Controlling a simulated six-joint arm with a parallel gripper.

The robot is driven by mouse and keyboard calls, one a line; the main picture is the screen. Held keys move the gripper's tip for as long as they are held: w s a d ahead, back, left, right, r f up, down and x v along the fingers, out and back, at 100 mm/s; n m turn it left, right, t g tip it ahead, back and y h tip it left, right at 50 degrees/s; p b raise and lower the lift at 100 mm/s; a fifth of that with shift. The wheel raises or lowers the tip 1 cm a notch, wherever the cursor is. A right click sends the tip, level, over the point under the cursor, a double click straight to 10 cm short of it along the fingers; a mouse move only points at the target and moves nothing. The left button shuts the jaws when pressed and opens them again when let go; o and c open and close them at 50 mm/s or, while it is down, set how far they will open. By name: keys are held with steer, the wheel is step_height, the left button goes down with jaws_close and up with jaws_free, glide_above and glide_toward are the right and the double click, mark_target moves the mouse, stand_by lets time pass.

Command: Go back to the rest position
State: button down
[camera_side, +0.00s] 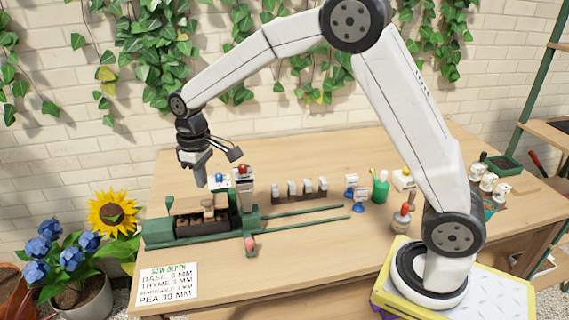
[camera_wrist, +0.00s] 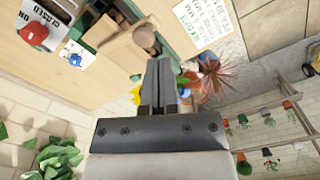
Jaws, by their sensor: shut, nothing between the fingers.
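My gripper (camera_side: 201,176) hangs from the arm above the left end of the wooden table, over the green machine (camera_side: 160,232). Its fingers are together with nothing between them. In the wrist view the shut fingers (camera_wrist: 160,80) point up the picture, beside a round wooden knob (camera_wrist: 146,38). In the side view a wooden knob piece (camera_side: 208,210) stands on the dark tray in the machine, below the fingers and apart from them. A post with a red button (camera_side: 243,170) and a blue knob (camera_side: 219,178) stand just right of my gripper.
A printed sowing-depth card (camera_side: 168,284) lies at the table's front left. Several small labelled blocks (camera_side: 308,188) stand in a row behind the green rails (camera_side: 300,214). A green cup (camera_side: 380,188) and a red-topped bottle (camera_side: 401,220) stand farther right. Potted flowers (camera_side: 75,262) stand left of the table.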

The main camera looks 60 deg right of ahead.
stand_by(0.3)
steer(key=s+d+f+m+t, duration=0.1)
steer(key=s+d+f, duration=0.1)
steer(key=s, duration=0.8)
steer(key=s+d+f+m+t, duration=0.1)
steer(key=s+d+f+m, duration=0.1)
steer(key=s, duration=0.8)
steer(key=shift+d+f+t, duration=0.3)
steer(key=shift+d+f, duration=0.15)
